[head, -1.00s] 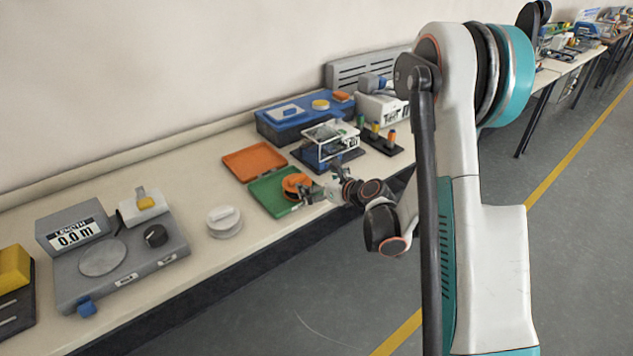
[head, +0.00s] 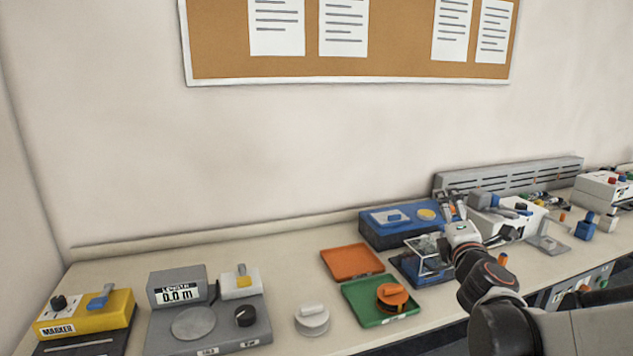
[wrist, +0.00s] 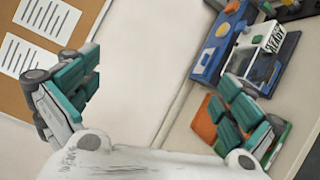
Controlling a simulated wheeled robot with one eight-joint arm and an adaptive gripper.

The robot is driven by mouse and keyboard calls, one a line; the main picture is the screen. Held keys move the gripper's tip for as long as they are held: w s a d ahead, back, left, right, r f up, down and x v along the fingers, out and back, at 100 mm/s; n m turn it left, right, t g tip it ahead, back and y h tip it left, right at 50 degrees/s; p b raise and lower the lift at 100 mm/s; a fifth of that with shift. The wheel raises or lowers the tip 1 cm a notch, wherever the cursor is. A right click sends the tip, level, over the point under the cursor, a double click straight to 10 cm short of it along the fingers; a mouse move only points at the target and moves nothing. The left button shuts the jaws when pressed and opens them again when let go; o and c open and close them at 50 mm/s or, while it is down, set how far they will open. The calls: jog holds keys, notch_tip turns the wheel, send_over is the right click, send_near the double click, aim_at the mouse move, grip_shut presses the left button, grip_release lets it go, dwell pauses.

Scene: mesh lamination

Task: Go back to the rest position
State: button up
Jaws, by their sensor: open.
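My gripper (head: 453,212) is raised above the bench at the right of centre in the head view, in front of the blue machine. In the wrist view my gripper (wrist: 165,100) has its two teal-padded fingers wide apart with nothing between them; the wall shows in the gap. An orange round piece with a handle (head: 392,296) sits on the green tray (head: 360,313), apart from my gripper. The orange tray (head: 352,262) behind it is empty.
The blue machine (head: 375,237) and a clear-sided box on a blue base (head: 428,262) stand close to my gripper. A grey length meter (head: 215,335), a yellow marker unit (head: 110,310) and a white lidded disc (head: 312,320) stand to the left. A corkboard (head: 225,50) hangs on the wall.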

jog(key=s+f+m+g+h, duration=0.2)
jog(key=s+m+g, duration=0.3)
jog(key=s+m, duration=0.7)
jog(key=s+a+f+m+g+y, duration=0.2)
jog(key=s+a+f+m, duration=0.1)
jog(key=s, duration=0.5)
jog(key=s+a+f+m+g+y, duration=0.2)
jog(key=s+a+f, duration=0.4)
jog(key=s, duration=0.3)
jog(key=m+g, duration=0.1)
jog(key=m, duration=0.1)
jog(key=shift+f+m, duration=0.3)
jog(key=shift+f, duration=0.1)
